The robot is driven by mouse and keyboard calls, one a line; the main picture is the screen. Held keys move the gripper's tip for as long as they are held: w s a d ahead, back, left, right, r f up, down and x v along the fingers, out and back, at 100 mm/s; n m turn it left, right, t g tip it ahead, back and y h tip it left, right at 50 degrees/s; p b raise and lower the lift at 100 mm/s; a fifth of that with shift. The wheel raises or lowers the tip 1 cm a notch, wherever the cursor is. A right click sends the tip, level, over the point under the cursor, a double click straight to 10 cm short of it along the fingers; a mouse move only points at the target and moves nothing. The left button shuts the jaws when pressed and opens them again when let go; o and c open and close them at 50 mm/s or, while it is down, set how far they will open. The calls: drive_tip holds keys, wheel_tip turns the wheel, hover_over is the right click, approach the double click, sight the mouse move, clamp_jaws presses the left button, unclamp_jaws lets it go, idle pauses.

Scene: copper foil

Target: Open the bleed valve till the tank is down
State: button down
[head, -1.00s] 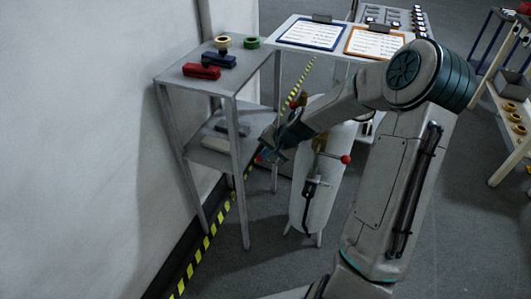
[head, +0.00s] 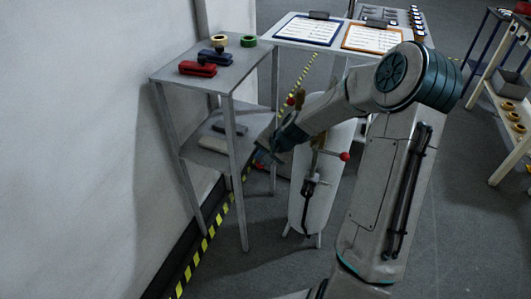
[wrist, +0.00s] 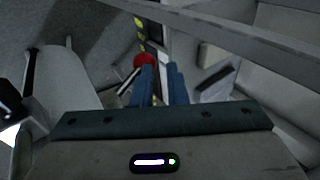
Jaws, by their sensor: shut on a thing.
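The pale upright tank (head: 314,205) stands on thin legs on the floor, partly behind my arm. It carries brass fittings, a lever ending in a red ball (head: 345,156), and a dark hose-like part low on its front. My gripper (head: 262,157) is at the tank's left side, low beside the grey side table. In the wrist view, my blue fingers (wrist: 161,82) are close together at a red knob (wrist: 143,61) on a thin handle. The tank body (wrist: 65,82) shows at left there. The exact grip on the handle is partly hidden by the fingers.
A grey side table (head: 160,73) stands close left of my gripper, with red and blue stamps on top and items on its lower shelf. A table with clipboards (head: 307,30) is behind the tank. A yellow-black floor stripe (head: 208,238) runs along the wall.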

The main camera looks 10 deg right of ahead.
drive_tip(key=shift+w+a+f, duration=0.1)
drive_tip(key=shift+a+f, duration=0.1)
drive_tip(key=shift+a, duration=0.25)
drive_tip(key=shift+a+f+g+h, duration=0.2)
drive_tip(key=shift+f+g+h, duration=0.2)
drive_tip(key=shift+g+h, duration=0.1)
drive_tip(key=shift+d+f, duration=0.15)
drive_tip(key=shift+f, duration=0.1)
drive_tip(key=shift+s+p, duration=0.2)
drive_tip(key=shift+p, duration=0.15)
drive_tip(key=shift+f, duration=0.15)
drive_tip(key=shift+w+d+f+g+h+p, duration=0.15)
drive_tip(key=shift+f+g+h+p, duration=0.25)
drive_tip(key=shift+f+h+p, duration=0.25)
drive_tip(key=shift+d, duration=0.25)
